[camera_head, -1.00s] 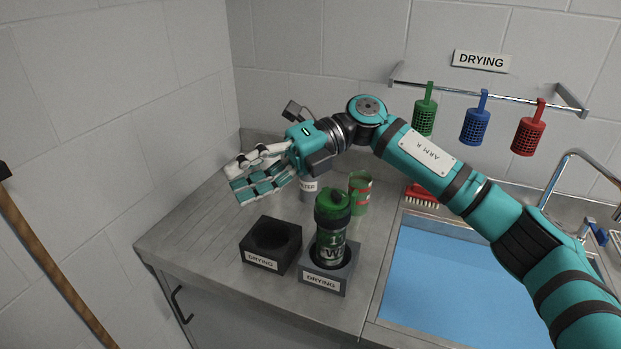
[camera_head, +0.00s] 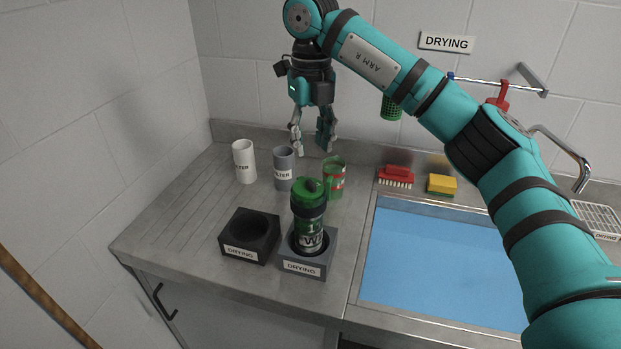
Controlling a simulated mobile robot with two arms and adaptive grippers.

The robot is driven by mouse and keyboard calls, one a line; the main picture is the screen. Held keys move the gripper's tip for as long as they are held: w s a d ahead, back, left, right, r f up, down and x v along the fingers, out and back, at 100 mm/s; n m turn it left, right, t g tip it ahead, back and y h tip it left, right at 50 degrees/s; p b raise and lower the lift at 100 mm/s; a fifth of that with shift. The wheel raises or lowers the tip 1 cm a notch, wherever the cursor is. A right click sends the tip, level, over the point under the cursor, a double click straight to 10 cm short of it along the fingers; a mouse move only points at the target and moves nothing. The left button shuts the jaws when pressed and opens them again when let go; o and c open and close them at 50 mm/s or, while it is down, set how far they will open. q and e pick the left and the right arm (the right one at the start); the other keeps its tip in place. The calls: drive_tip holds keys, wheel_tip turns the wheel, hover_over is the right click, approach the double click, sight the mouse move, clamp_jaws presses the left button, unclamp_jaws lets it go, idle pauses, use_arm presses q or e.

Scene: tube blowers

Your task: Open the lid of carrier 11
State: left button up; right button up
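A carrier (camera_head: 309,215) with a green lid (camera_head: 309,187) and a dark collar stands upright in the grey holder block labelled DRYING (camera_head: 306,264). Its lid is on and looks closed. I cannot read a full number on it, only parts of white lettering. My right gripper (camera_head: 312,143) hangs above and behind the carrier, pointing down, with its fingers apart and nothing between them. It touches nothing that I can see. My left gripper is out of view.
An empty black DRYING holder (camera_head: 249,236) stands left of the carrier. Behind are a white cylinder (camera_head: 244,161), a grey cylinder (camera_head: 284,168) and a green-and-red cup (camera_head: 334,177). A blue sink (camera_head: 440,258), a red brush (camera_head: 396,176) and a yellow sponge (camera_head: 441,184) are right.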

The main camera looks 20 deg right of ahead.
sight(311, 182)
wheel_tip(311, 182, down, 9)
drive_tip(key=shift+f+p, duration=0.1)
drive_tip(key=shift+p, duration=0.85)
clamp_jaws()
